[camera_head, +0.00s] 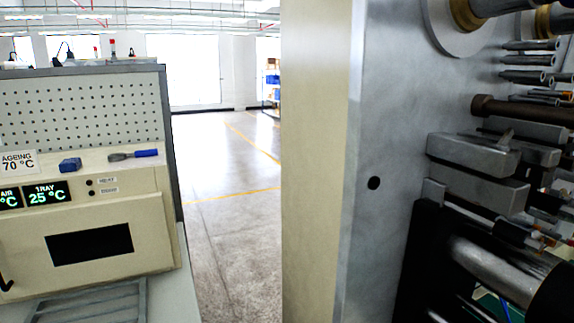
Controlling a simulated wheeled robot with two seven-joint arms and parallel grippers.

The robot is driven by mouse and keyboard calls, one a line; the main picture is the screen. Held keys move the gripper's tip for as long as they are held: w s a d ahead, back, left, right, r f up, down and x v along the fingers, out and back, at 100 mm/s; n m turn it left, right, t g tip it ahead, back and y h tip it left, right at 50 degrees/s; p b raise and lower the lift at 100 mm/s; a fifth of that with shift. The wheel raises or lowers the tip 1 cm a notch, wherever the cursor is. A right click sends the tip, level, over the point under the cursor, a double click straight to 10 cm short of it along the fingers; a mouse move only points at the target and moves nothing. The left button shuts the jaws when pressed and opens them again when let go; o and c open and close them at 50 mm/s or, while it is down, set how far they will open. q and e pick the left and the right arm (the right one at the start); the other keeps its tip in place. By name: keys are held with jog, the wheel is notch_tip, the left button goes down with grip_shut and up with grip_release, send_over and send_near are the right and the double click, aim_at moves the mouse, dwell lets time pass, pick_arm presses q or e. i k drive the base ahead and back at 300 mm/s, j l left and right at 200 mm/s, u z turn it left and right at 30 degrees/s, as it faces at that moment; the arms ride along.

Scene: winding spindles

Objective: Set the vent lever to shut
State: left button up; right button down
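The cream ageing oven (150,215) stands at the left, with its front partly cut off by the picture's left edge. It has a dark door window (90,243) and a display (47,193) reading "TRAY 25 °C". A second display at the left edge is cut off. A black handle (6,284) shows at the lower left edge. I cannot make out a vent lever or its setting. Neither of my grippers is in view.
A blue block (70,164) and a blue-handled tool (134,155) lie on the oven top, near an "AGEING 70 °C" sign (18,162). A grey slatted tray (88,304) lies below the door. A large winding machine (400,120) fills the right. Open floor (232,210) lies between.

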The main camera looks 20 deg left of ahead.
aim_at(117, 157)
jog(key=u, duration=1.35)
jog(key=i+j, duration=0.15)
jog(key=i, duration=0.15)
